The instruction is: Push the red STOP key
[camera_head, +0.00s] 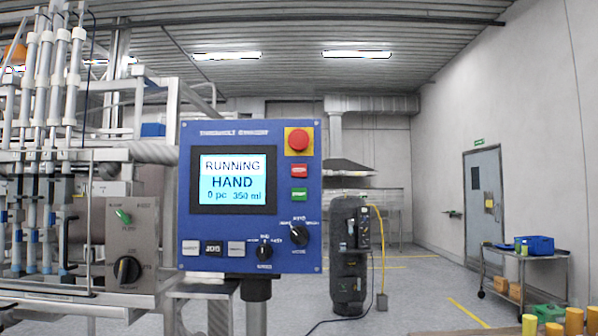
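A blue control panel (223,259) stands on a post in the middle of the head view, facing me. The panel's screen (233,181) reads RUNNING, HAND, 0 pc 350 ml. Neither of my grippers is in view, and nothing covers the keys.
The filler machine (45,130) stands close at left. A cart (530,258) and yellow containers (574,321) are at right.

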